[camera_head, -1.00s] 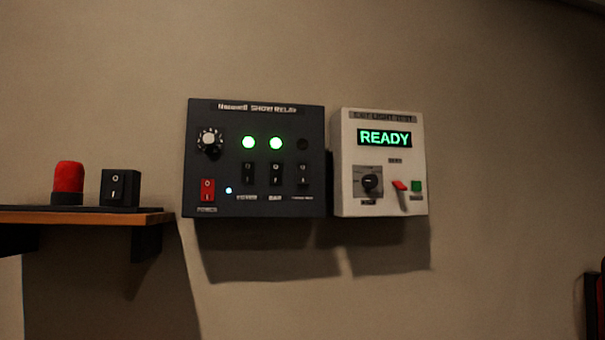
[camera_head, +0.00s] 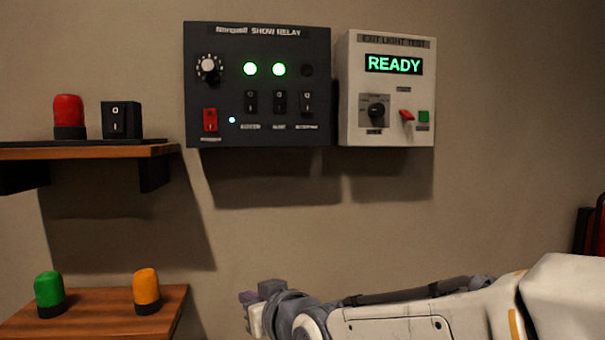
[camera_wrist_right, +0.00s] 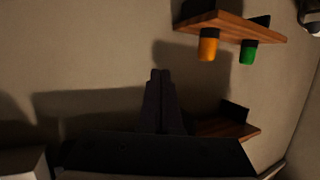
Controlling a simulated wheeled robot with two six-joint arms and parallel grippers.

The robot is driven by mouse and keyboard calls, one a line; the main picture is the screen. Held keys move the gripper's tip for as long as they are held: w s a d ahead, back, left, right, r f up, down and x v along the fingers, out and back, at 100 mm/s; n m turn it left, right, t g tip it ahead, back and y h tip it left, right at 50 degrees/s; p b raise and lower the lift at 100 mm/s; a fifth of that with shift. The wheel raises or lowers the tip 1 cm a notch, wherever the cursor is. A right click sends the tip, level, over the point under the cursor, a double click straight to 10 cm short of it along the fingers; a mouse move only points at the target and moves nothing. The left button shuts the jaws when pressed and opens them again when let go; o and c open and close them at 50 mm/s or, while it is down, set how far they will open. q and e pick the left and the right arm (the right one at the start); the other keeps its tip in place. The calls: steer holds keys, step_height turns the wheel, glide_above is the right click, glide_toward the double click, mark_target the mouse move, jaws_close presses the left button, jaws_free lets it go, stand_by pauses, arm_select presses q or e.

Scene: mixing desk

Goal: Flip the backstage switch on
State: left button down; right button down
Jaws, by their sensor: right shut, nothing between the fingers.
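The dark show relay panel (camera_head: 258,132) hangs on the wall. It has a red rocker switch (camera_head: 210,120) and three black rocker switches in a row. The rightmost black switch (camera_head: 307,103) sits below an unlit lamp (camera_head: 307,71); its label is too blurred to read surely. The other two switches sit below lit green lamps (camera_head: 250,69). My right gripper (camera_head: 246,308) is well below the panel, apart from it. The right wrist view shows its fingers (camera_wrist_right: 160,76) shut and empty, facing the wall. My left gripper is not in view.
A white exit light test box (camera_head: 388,134) reading READY adjoins the panel on the right. An upper shelf (camera_head: 90,151) at left holds a red beacon (camera_head: 68,116) and a black switch (camera_head: 121,120). A lower shelf (camera_head: 100,322) holds green and orange beacons (camera_head: 147,290). Wall below the panel is clear.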

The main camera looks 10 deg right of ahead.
mark_target(307, 105)
steer(key=d+r+m+t+h, duration=0.1)
steer(key=d+r+t, duration=0.3)
steer(key=r, duration=0.4)
steer(key=w+d+r+m+t+h+p, duration=0.1)
steer(key=d+r+m+t+h, duration=0.1)
steer(key=r, duration=0.7)
steer(key=w+d+r+m+t+h, duration=0.1)
steer(key=d+r+t+h, duration=0.2)
steer(key=d+r+t, duration=0.3)
step_height(307, 105, up, 3)
steer(key=shift+d+f, duration=0.15)
steer(key=shift+d, duration=0.4)
steer(key=p+x, duration=0.3)
steer(key=x, duration=0.1)
steer(key=f+p+x, duration=0.1)
steer(key=p+x, duration=0.2)
steer(key=x, duration=0.1)
steer(key=w+p+x, duration=0.1)
steer(key=p+x, duration=0.2)
steer(key=x, duration=0.1)
steer(key=shift+w, duration=0.15)
steer(key=shift+w+f+p, duration=0.2)
steer(key=shift+w+p, duration=0.2)
steer(key=shift+w+f, duration=0.1)
